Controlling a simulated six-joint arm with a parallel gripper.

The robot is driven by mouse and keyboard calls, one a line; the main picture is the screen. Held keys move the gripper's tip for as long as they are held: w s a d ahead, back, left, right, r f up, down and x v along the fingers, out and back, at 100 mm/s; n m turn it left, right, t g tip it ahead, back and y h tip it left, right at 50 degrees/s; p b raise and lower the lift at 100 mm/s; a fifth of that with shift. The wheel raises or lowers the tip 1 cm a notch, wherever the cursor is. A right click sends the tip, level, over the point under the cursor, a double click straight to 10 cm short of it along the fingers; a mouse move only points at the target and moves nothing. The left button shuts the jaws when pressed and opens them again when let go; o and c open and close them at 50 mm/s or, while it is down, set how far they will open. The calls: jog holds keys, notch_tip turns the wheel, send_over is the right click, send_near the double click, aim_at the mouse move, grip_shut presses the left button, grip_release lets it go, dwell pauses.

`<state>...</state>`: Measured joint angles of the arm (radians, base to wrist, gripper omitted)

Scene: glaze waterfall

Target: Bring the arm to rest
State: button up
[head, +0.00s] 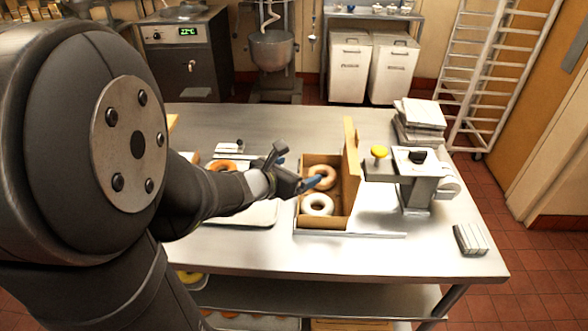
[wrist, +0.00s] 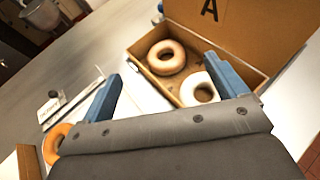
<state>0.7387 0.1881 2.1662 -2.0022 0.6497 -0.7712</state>
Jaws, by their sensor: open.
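My gripper (head: 299,172) is open, with its blue fingers apart and nothing between them. It hangs at the left side of an open cardboard box (head: 325,223) on the steel table, and I cannot tell its exact height above the box. In the wrist view my gripper (wrist: 168,92) shows both blue fingers spread in front of the box (wrist: 237,62). The box holds a brown-glazed donut (wrist: 167,57) at the back and a white-glazed donut (wrist: 199,89) nearer the front. Its lid stands upright and bears a letter A. My arm covers the left part of the table in the head view.
Left of the box lies a white tray (head: 258,214), and an orange-brown donut (head: 222,166) is behind my arm. A grey dispenser (head: 415,180) with a yellow knob stands right of the box.

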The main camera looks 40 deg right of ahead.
jog(key=shift+d, duration=0.1)
send_over(319, 165)
jog(key=s+a, duration=0.4)
jog(key=f, duration=0.4)
jog(key=shift+w+f, duration=0.25)
jog(key=shift+f, duration=0.05)
jog(key=shift+d+f, duration=0.2)
jog(key=shift+f, duration=0.4)
jog(key=shift+r, duration=0.15)
